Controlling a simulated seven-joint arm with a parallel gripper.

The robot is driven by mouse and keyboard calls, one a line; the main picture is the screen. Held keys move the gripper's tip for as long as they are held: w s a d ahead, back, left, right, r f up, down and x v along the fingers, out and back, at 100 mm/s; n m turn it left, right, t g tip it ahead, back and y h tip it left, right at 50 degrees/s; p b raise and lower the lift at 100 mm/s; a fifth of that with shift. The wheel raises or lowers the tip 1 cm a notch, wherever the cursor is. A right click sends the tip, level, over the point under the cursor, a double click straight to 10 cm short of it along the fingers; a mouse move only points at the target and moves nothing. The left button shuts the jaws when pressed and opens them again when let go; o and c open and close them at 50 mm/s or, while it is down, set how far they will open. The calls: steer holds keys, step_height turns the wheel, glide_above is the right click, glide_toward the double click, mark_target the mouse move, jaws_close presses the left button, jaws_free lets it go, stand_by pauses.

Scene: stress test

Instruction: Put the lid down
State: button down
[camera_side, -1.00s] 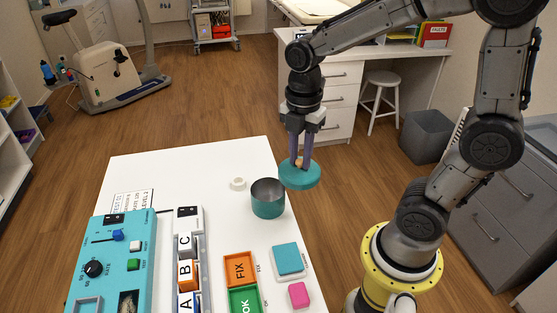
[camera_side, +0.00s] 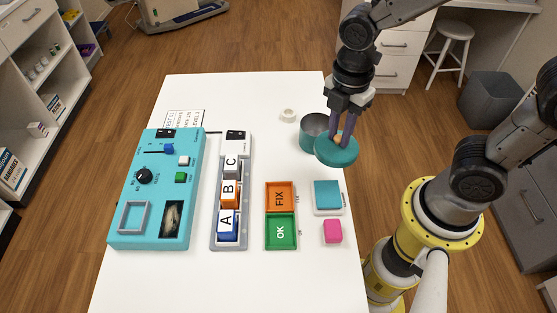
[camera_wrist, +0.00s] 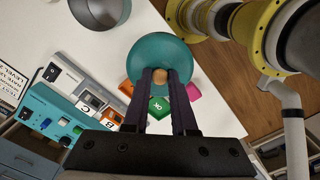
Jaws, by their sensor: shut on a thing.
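The lid (camera_side: 338,151) is a round teal disc with a small tan knob. My gripper (camera_side: 340,138) is shut on the lid's knob and holds the lid over the right edge of the white table. In the wrist view the lid (camera_wrist: 150,52) hangs below my gripper (camera_wrist: 159,84), with the tan knob between the fingers. The teal pot (camera_side: 313,130) stands open on the table just behind and left of the lid, partly hidden by it. The open pot (camera_wrist: 98,10) also shows at the top of the wrist view, apart from the lid.
A small white ring (camera_side: 288,115) lies left of the pot. Orange FIX (camera_side: 281,197) and green OK (camera_side: 281,232) trays, a teal square (camera_side: 328,194) and a pink block (camera_side: 332,231) lie nearer. A lettered block rack (camera_side: 243,150) and teal panel (camera_side: 155,215) stand left.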

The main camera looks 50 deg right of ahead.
steer(key=shift+w+a+f, duration=0.15)
steer(key=shift+a+f, duration=0.1)
steer(key=shift+a, duration=0.05)
steer(key=w+a+f, duration=0.1)
steer(key=w+f, duration=0.2)
steer(key=w, duration=0.1)
steer(key=w+a+f, duration=0.1)
steer(key=w+f, duration=0.2)
steer(key=w, duration=0.1)
steer(key=w+a+f, duration=0.1)
steer(key=w+f, duration=0.2)
steer(key=w, duration=0.1)
steer(key=shift+w+a+f, duration=0.1)
steer(key=shift+w+a, duration=0.2)
steer(key=shift+w+f, duration=0.2)
steer(key=shift+f, duration=1.55)
steer(key=shift+f, duration=0.1)
steer(key=c, duration=0.7)
jaws_free()
